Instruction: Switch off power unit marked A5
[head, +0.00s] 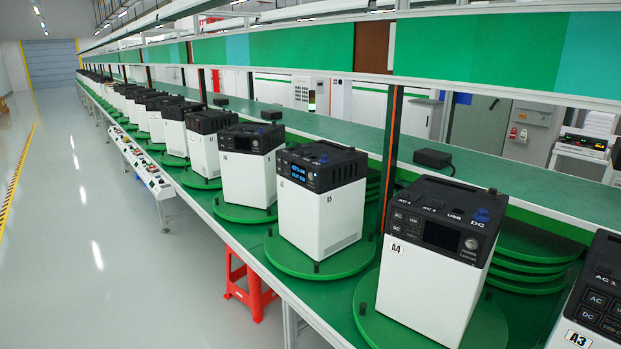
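The power unit marked A5 (318,215) stands upright on a green turntable near the middle of the head view. It has a white body and a black top section, with a small A5 label at its right side. Its front display (299,172) is lit with blue text, too small to read surely. A round knob or button sits beside the display. Neither of my grippers is in view.
Unit A4 (430,280) stands to the right, with a dark display, and unit A3 (590,300) is cut off at the right edge. Several similar units run back to the left. A red stool (248,283) stands under the bench. The grey floor at left is clear.

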